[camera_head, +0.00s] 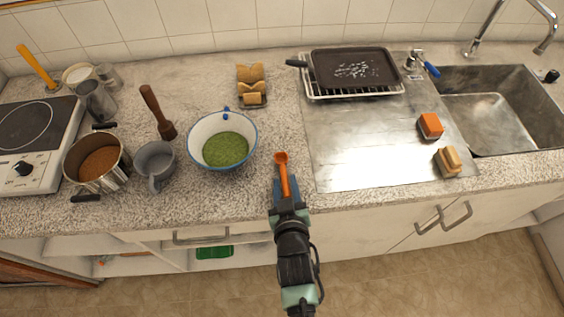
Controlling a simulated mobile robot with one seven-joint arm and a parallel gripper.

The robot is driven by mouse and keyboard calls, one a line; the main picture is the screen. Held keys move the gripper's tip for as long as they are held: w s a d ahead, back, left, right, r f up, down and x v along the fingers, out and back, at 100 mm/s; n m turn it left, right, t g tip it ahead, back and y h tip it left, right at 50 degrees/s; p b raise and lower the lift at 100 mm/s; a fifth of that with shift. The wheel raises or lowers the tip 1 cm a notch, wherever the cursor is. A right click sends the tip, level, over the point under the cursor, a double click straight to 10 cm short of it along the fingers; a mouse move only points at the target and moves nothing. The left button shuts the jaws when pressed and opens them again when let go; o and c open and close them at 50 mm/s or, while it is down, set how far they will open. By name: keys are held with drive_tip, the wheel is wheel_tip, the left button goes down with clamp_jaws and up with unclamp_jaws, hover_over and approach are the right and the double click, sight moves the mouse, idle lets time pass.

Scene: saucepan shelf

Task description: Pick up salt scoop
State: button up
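An orange scoop (283,170), which I take for the salt scoop, is near the counter's front edge, right of the bowl. Its small round head points toward the back and its handle runs toward me. My gripper (288,192) is at the handle's near end, with blue parts on both sides of it. The handle's lower end is hidden by the gripper. I cannot tell whether the fingers are closed on it, or whether the scoop touches the counter.
A white bowl with a blue rim (252,141) holds green stuff just left of the scoop. A grey mug (155,163) and a steel pot (91,182) stand farther left. The metal drainboard (350,150) lies to the right, with a sponge (447,161) near its front.

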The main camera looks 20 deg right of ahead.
sight(285, 182)
drive_tip(key=shift+w+d+f, duration=0.2)
drive_tip(key=shift+w+f, duration=0.05)
drive_tip(key=shift+w, duration=0.35)
drive_tip(key=shift+c, duration=0.2)
clamp_jaws()
drive_tip(key=shift+r, duration=0.15)
wheel_tip(285, 182, up, 10)
drive_tip(key=shift+f, duration=0.1)
